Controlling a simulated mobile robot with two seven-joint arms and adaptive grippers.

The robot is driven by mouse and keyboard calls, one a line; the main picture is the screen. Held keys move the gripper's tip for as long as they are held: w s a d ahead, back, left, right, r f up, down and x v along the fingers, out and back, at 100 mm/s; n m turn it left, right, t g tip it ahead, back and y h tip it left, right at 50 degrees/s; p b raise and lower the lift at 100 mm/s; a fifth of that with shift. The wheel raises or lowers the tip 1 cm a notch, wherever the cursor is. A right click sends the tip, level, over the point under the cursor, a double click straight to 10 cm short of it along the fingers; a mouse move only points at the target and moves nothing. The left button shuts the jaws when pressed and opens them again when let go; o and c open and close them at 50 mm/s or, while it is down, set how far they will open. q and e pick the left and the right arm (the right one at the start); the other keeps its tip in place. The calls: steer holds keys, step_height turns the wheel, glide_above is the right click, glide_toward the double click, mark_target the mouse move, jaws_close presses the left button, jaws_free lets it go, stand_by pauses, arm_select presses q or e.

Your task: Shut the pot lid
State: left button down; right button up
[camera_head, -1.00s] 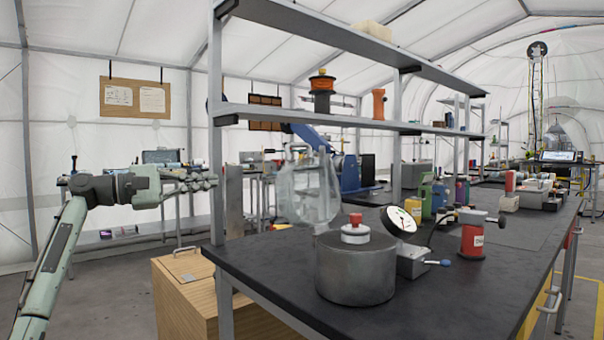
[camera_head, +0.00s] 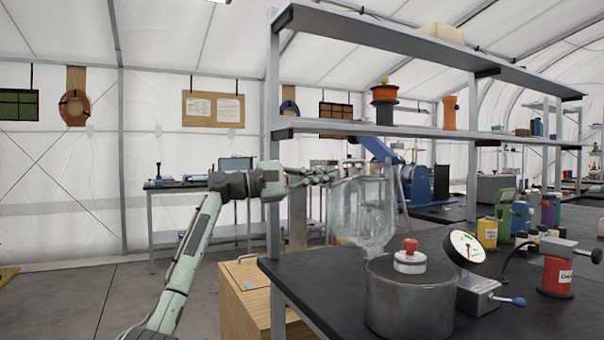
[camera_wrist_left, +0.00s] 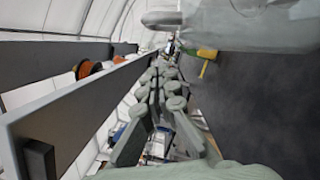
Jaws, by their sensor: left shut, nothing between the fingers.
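The pot (camera_head: 410,305) is a grey metal cylinder on the black bench, with a white cap and red knob on top. A clear, dome-like glass piece (camera_head: 365,212) stands tilted up at its back left, like a raised lid; I cannot tell how it joins the pot. My left gripper (camera_head: 325,174) is shut and empty, at the glass's upper left edge; contact is unclear. In the left wrist view my fingers (camera_wrist_left: 165,100) are together, with the glass (camera_wrist_left: 275,28) above right. My right gripper is not in view.
A dial gauge (camera_head: 467,247) and a red canister (camera_head: 556,276) stand right of the pot. A wooden cabinet (camera_head: 245,290) is at lower left.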

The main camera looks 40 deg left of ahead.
arm_select(q)
steer(key=shift+s+d+r, duration=0.2)
steer(key=shift+d+r, duration=0.1)
steer(key=shift+d, duration=0.25)
steer(key=shift+s+d+r, duration=0.2)
steer(key=shift+d+r, duration=0.1)
steer(key=shift+d, duration=0.25)
steer(key=shift+s+d+r, duration=0.2)
steer(key=shift+d+r, duration=0.1)
steer(key=shift+d, duration=0.25)
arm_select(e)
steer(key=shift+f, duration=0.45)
arm_select(q)
steer(key=shift+s, duration=0.1)
